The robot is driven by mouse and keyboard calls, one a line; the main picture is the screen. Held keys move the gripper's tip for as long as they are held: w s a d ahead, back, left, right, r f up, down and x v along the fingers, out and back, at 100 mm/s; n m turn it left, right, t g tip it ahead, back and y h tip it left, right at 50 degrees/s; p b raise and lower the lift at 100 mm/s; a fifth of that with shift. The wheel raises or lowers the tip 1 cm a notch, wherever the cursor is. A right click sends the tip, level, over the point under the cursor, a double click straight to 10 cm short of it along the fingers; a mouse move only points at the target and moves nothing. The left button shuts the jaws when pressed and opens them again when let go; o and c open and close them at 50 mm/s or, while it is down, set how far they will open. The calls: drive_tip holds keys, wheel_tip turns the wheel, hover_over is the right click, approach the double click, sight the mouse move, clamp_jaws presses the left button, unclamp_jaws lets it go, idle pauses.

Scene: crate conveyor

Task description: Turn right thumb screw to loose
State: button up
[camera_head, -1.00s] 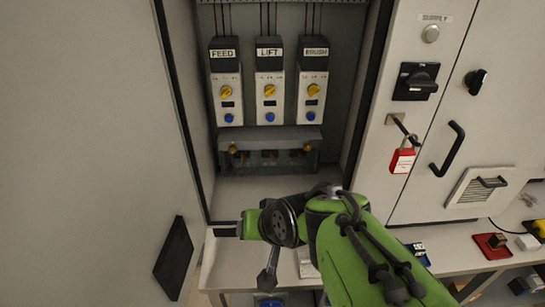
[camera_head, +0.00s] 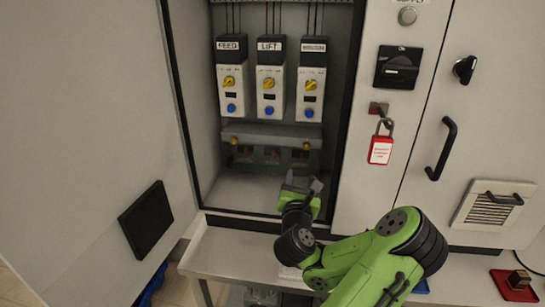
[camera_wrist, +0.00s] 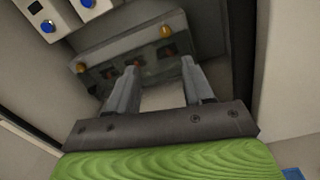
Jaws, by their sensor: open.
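The right thumb screw (camera_head: 306,146), a small brass-yellow knob, sits at the right end of a grey terminal cover (camera_head: 270,134) low in the open cabinet. It also shows in the wrist view (camera_wrist: 165,31), beyond the fingertips. The left thumb screw (camera_head: 234,140) is at the cover's other end and also shows in the wrist view (camera_wrist: 80,68). My gripper (camera_head: 314,186) is in front of the cabinet opening, below the right screw and apart from it. In the wrist view its two grey fingers (camera_wrist: 160,66) are spread with nothing between them.
Drive units labelled FEED (camera_head: 231,85) and LIFT (camera_head: 270,85), plus a third unit (camera_head: 312,85), hang above the cover. The open cabinet door (camera_head: 90,150) stands at left. A red padlock (camera_head: 381,149) hangs on the right panel. The cabinet floor (camera_head: 250,190) is clear.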

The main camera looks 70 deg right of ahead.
drive_tip(key=p, duration=2.1)
approach(306, 147)
drive_tip(key=d, duration=0.2)
drive_tip(key=shift+m, duration=0.3)
drive_tip(key=p+x, duration=0.1)
drive_tip(key=x, duration=0.1)
drive_tip(key=p+x, duration=0.1)
drive_tip(key=x, duration=0.2)
drive_tip(key=shift+w+a+r+p, duration=0.1)
drive_tip(key=shift+w+r+p, duration=0.1)
drive_tip(key=shift+p, duration=0.2)
drive_tip(key=shift+w+d+f, duration=0.1)
drive_tip(key=shift+d+f, duration=0.1)
drive_tip(key=shift+d, duration=0.25)
drive_tip(key=shift+c, duration=0.4)
clamp_jaws()
